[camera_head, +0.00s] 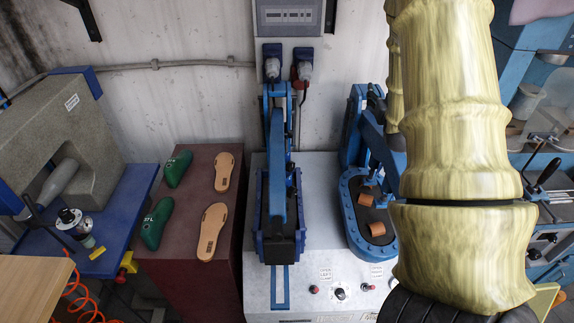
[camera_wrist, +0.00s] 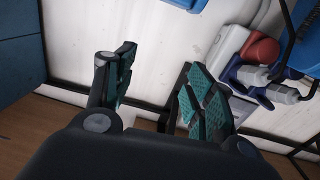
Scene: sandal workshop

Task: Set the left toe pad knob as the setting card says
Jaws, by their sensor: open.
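The press (camera_head: 310,165) has a left station with a long blue clamp (camera_head: 278,200) lying down over it. On its front panel sit a red button (camera_head: 314,290), a dark round knob (camera_head: 340,293) and another red button (camera_head: 367,287). I cannot tell which part is the left toe pad knob. Small printed labels (camera_head: 325,273) lie above these controls; no setting card can be made out. My gripper (camera_wrist: 158,66) shows in the wrist view, open and empty, its teal-padded fingers apart before a pale wall. It is not visible in the head view.
The right station (camera_head: 347,215) is open, with two brown pads. A maroon stand (camera_head: 188,255) left of the press holds green lasts and tan soles. Plugs hang below a wall box (camera_head: 288,18); a red one shows in the wrist view (camera_wrist: 262,50). My arm covers the right side.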

